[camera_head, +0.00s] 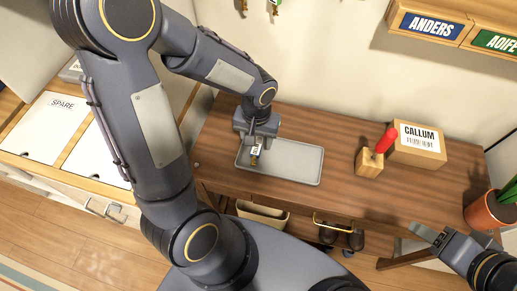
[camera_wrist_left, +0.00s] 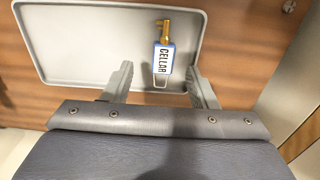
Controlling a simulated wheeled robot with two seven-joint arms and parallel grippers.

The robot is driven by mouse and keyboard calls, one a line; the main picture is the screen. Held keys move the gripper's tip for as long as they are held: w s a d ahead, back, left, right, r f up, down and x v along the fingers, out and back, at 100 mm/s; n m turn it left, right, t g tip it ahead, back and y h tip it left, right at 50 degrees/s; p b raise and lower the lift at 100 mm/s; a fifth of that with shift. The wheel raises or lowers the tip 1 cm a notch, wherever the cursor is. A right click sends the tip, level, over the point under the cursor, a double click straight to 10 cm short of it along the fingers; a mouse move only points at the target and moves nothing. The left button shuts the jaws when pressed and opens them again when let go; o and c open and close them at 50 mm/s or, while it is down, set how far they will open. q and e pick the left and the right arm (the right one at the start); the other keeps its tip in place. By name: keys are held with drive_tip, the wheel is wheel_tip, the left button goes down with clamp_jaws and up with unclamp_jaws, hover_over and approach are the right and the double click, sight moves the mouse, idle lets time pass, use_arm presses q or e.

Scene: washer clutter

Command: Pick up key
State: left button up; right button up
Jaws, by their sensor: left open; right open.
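A brass key (camera_wrist_left: 164,32) with a blue-edged white tag reading CELLAR (camera_wrist_left: 162,60) lies in a shallow grey tray (camera_wrist_left: 92,3) on the wooden table. In the head view the key (camera_head: 254,160) shows just below my left gripper (camera_head: 256,141), near the tray's left end. In the left wrist view my left gripper (camera_wrist_left: 160,85) is open, with the tag ahead of and between its fingers; I see no contact. My right gripper (camera_head: 430,238) is open and empty at the lower right, away from the tray.
A wooden block with a red-handled tool (camera_head: 369,163) and a CALLUM box (camera_head: 418,146) stand right of the tray. A potted plant (camera_head: 489,208) is at the right edge. More keys (camera_head: 274,6) hang on the wall. The table right of the tray has free room.

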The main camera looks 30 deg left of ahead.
sight(256, 149)
use_arm(q)
drive_tip(key=f, duration=0.5)
drive_tip(key=shift+w+a+f, duration=0.1)
drive_tip(key=shift+w+a, duration=0.1)
drive_tip(key=shift+a, duration=0.1)
drive_tip(key=shift+c, duration=0.3)
drive_tip(key=c, duration=1)
